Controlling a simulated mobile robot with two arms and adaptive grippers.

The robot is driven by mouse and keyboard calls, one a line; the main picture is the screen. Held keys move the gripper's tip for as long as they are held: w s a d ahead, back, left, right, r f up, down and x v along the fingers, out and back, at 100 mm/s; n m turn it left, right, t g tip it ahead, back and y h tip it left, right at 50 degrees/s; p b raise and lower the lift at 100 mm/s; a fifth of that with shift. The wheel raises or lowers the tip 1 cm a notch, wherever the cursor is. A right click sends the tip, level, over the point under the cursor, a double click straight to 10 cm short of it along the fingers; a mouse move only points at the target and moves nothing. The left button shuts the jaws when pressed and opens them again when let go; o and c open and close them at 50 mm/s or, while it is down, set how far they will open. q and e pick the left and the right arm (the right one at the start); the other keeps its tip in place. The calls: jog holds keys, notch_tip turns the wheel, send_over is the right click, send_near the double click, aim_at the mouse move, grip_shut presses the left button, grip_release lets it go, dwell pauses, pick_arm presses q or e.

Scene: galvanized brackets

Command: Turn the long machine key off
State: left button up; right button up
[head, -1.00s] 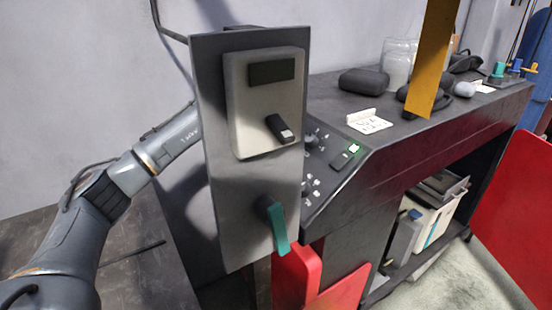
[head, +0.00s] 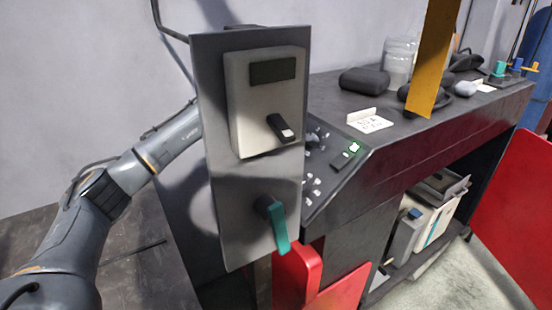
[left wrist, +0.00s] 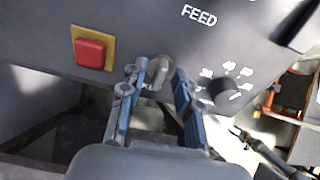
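The machine key (left wrist: 159,74) shows in the left wrist view as a grey metal piece standing out of a dark panel (left wrist: 130,25), below the word FEED. My left gripper (left wrist: 160,78) has its two blue-grey fingers on either side of the key. The fingers look spread, with small gaps to the key; I cannot tell whether one touches it. In the head view the left arm goes behind an upright grey panel (head: 222,190), which hides the gripper and the key. My right gripper is in neither view.
In the left wrist view a red button (left wrist: 90,53) on a yellow plate is left of the key, and a black dial (left wrist: 222,88) is right. In the head view the panel carries a black lever (head: 280,127) and a teal handle (head: 279,228). A dark bench (head: 420,140) stands right.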

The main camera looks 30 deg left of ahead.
pick_arm(q)
jog(key=v, duration=1.2)
jog(key=shift+s, duration=0.1)
